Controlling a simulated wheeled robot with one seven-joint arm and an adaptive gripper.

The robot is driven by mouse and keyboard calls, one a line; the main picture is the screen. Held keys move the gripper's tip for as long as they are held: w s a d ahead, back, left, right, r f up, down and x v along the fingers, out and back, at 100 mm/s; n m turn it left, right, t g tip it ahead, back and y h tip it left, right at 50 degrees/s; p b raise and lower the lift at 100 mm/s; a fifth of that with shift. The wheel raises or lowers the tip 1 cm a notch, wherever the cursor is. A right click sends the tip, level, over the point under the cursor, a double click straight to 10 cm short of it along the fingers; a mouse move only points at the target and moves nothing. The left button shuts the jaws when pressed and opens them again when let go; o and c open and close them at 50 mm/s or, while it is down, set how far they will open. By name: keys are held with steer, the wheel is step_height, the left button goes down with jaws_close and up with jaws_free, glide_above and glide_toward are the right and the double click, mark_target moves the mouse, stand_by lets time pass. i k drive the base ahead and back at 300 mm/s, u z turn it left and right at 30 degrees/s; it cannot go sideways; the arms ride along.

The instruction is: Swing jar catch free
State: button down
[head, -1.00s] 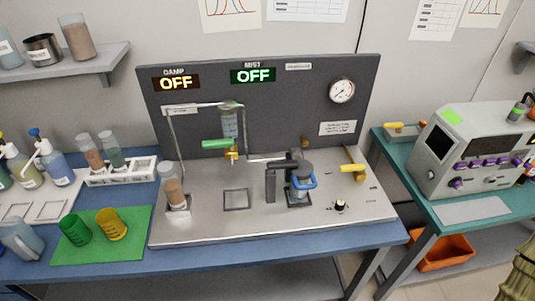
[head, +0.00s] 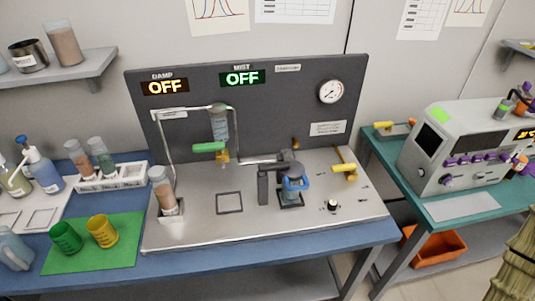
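A small jar (head: 292,197) with a dark lid stands in a dark square seat on the right half of the metal deck of the bench rig. A blue loop-shaped catch (head: 296,184) is around its front. A dark clamp arm on a post (head: 263,186) reaches over the jar from the left and seems to touch the lid. The loop looks closed against the jar, but it is too small to be certain.
A yellow-handled valve (head: 344,168) and a black knob (head: 333,205) are right of the jar. A green-handled valve (head: 209,147) hangs at left. A sediment tube (head: 164,190) stands at the deck's left end. The deck's front edge (head: 265,240) is clear.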

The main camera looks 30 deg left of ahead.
mark_target(276, 166)
steer(key=z, duration=1.4)
steer(key=k, duration=1)
steer(key=u, duration=1.65)
